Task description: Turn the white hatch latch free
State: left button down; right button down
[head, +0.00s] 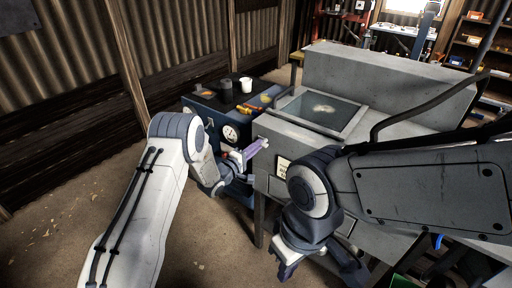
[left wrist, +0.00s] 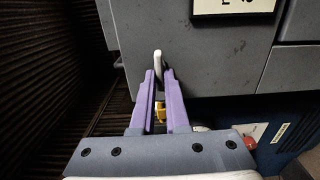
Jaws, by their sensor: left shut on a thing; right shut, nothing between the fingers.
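The white hatch latch (left wrist: 158,62) is a small upright bar on the grey panel in the left wrist view. It stands between the purple fingertips of my left gripper (left wrist: 158,78), which is shut on it. In the head view my left gripper (head: 257,149) is at the left end of the grey cabinet, and the latch is a tiny pale spot at its tips. The fingers hide the latch's lower part. My right gripper (head: 287,268) is low in front of the cabinet, shut and empty, away from the latch.
A dark blue cabinet (head: 205,108) stands behind my left gripper, with a white cup (head: 246,84) and an orange-handled tool on top. Floor at left is clear.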

pick_arm(q)
jog(key=c, duration=0.9)
grip_release()
jog(key=shift+a, duration=0.2)
jog(key=shift+d, duration=0.1)
jog(key=b+v, duration=0.1)
jog(key=v, duration=0.9)
jog(key=shift+s, duration=0.15)
